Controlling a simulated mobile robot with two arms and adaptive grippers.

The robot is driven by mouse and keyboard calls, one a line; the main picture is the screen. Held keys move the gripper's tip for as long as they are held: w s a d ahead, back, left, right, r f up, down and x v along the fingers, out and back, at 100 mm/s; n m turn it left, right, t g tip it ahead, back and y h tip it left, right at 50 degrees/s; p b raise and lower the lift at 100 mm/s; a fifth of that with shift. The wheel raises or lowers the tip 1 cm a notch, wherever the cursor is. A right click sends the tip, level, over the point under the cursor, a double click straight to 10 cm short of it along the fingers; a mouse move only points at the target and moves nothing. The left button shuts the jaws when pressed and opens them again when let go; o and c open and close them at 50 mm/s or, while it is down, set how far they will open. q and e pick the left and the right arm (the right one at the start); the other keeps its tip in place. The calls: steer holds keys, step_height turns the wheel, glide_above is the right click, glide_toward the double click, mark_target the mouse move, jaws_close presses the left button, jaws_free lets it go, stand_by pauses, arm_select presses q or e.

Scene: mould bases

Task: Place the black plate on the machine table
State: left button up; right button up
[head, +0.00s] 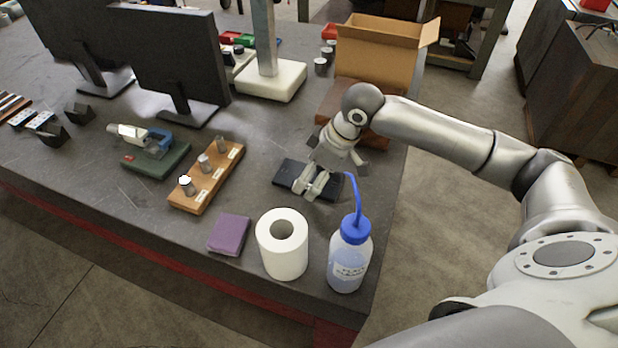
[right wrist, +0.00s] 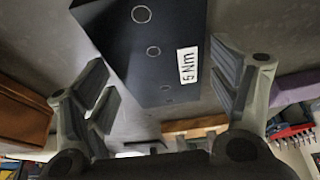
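The black plate (head: 289,173) lies on the grey workbench, partly hidden under my right gripper (head: 316,187). In the right wrist view the plate (right wrist: 150,50) is dark, with several round holes and a white "5 Nm" label. My right gripper (right wrist: 165,95) is open, its fingers spread on either side of the plate. Gaps show between the fingers and the plate, so it does not look gripped. My left gripper is not in view. I cannot identify a machine table in these views.
A blue-capped wash bottle (head: 350,255), a white paper roll (head: 283,244) and a purple pad (head: 229,235) stand or lie near the front edge. A wooden block with pins (head: 205,178) is to the left. An open cardboard box (head: 377,58) is behind. Monitors (head: 172,58) stand back left.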

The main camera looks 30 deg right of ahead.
mark_target(314, 178)
steer(key=shift+w+r, duration=0.1)
steer(key=c, duration=1)
step_height(314, 178, up, 10)
steer(key=shift+d+f+b, duration=0.1)
steer(key=shift+b, duration=0.35)
